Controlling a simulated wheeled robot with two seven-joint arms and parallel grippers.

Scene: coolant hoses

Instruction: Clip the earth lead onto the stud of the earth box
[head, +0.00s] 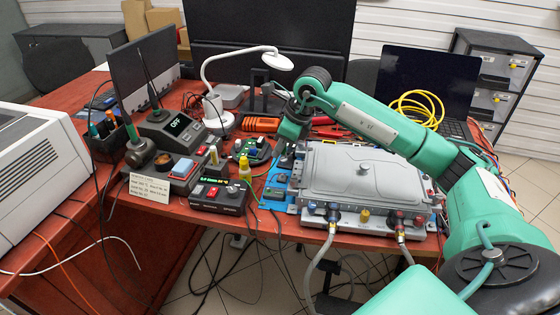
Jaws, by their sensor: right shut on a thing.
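My right gripper (285,150) points down over the back left corner of the grey metal case, above a blue tray or mat (276,178). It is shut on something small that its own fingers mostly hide. A thin green lead (254,177), which looks like the earth lead, curves from near the jaws toward the black box. That black box (218,196) has red and green lights and a knob. A yellow-capped bottle or post (245,166) stands behind it. I cannot tell for certain which unit is the earth box, and no stud is clearly visible. My left gripper is not in view.
The grey case (365,172) with hose fittings along its front fills the table's right half. A laptop (420,88) stands behind my right arm.

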